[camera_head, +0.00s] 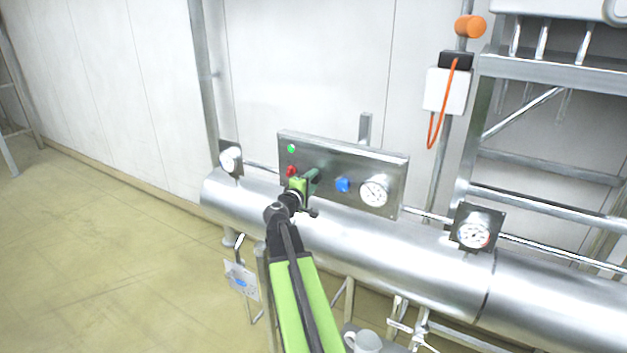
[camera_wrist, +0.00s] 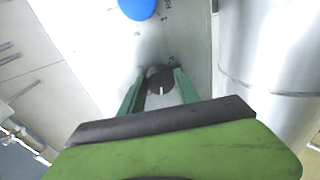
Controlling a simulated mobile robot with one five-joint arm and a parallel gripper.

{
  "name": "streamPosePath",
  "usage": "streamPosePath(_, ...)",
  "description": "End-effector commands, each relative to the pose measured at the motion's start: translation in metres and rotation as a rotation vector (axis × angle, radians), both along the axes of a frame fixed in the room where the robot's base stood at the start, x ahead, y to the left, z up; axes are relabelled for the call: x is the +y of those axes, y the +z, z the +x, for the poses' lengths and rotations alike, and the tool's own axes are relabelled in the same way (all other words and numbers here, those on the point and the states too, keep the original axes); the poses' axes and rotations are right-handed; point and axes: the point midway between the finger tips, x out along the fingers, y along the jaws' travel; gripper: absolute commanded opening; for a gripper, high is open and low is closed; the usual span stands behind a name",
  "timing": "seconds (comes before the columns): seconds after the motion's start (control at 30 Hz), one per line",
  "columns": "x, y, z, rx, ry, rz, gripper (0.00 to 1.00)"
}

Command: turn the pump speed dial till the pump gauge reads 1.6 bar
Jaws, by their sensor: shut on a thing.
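A grey metal control panel (camera_head: 325,155) stands above the big pipe. A black dial (camera_wrist: 160,80) with a white pointer line sits between my gripper's two green fingers (camera_wrist: 160,88) in the wrist view. My gripper (camera_head: 312,180) is shut on this dial; in the head view the gripper hides it. The pointer line runs roughly up and down in the wrist view. A round white gauge (camera_head: 374,192) is at the panel's right end; its needle and figures are too small to read. I cannot read any label naming the pump gauge.
A blue knob (camera_head: 343,184) is right of my gripper; it shows in the wrist view (camera_wrist: 137,8). Other gauges sit left (camera_head: 230,159) and right (camera_head: 474,232). The pipe (camera_head: 350,245) runs below.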

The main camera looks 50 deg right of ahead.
Motion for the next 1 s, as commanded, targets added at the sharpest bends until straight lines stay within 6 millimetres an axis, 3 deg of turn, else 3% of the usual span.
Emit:
streamPosePath(0.63, 0.0017, -0.0014, 0.0003, 0.051, -0.001, -0.008, 0.00)
streamPosePath(0.67, 0.0018, -0.0015, 0.0003, 0.052, -0.001, -0.007, 0.43)
streamPosePath(0.8, 0.0016, -0.0010, 0.0005, 0.052, 0.000, -0.009, 0.60)
streamPosePath(1.0, 0.0015, -0.0003, 0.0009, 0.052, 0.001, -0.011, 0.60)
